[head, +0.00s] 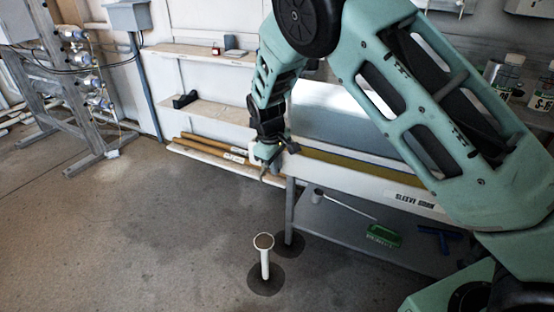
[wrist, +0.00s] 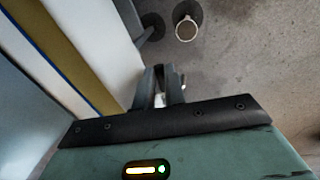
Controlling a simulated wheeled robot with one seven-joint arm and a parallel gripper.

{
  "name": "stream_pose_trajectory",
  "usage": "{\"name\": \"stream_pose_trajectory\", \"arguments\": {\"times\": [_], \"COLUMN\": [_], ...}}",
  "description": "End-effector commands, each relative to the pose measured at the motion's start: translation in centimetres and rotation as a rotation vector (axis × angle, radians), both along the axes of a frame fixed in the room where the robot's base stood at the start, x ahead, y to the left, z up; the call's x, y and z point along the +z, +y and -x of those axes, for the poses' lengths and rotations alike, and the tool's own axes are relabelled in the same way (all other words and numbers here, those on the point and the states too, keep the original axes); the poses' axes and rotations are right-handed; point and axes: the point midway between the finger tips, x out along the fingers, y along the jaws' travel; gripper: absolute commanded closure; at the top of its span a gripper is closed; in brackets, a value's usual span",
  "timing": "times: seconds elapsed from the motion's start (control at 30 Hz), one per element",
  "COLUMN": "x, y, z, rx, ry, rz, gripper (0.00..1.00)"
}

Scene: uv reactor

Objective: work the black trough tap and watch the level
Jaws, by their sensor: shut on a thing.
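The white trough (head: 350,180), labelled "SLEEVE" and a second word I cannot read, runs along the wall. It also fills the left of the wrist view (wrist: 108,40). A yellow-brown strip (head: 340,160), perhaps liquid, shows along its inside; I cannot read a level. My gripper (head: 268,165) is at the trough's left end, pointing down. In the wrist view its fingers (wrist: 160,82) are closed around a small dark piece, seemingly the black tap, mostly hidden by them. A white standpipe (head: 264,258) with a round, brownish top stands below on the floor; no stream shows.
A green brush (head: 384,236) and a blue tool (head: 440,238) lie on the shelf under the trough. Bottles (head: 504,72) stand at the upper right. Wall shelves (head: 205,108) and a metal frame with valves (head: 88,85) are at left. The floor at left is clear.

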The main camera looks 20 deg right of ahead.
Motion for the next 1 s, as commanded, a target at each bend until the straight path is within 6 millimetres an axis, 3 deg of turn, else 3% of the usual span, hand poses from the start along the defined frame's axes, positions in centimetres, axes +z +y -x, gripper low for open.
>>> {"name": "stream_pose_trajectory", "arguments": {"times": [1.0], "x": [0.1], "y": [4.5], "z": [0.2], "rx": [-0.936], "ry": [0.0], "rz": [0.0], "gripper": [1.0]}}
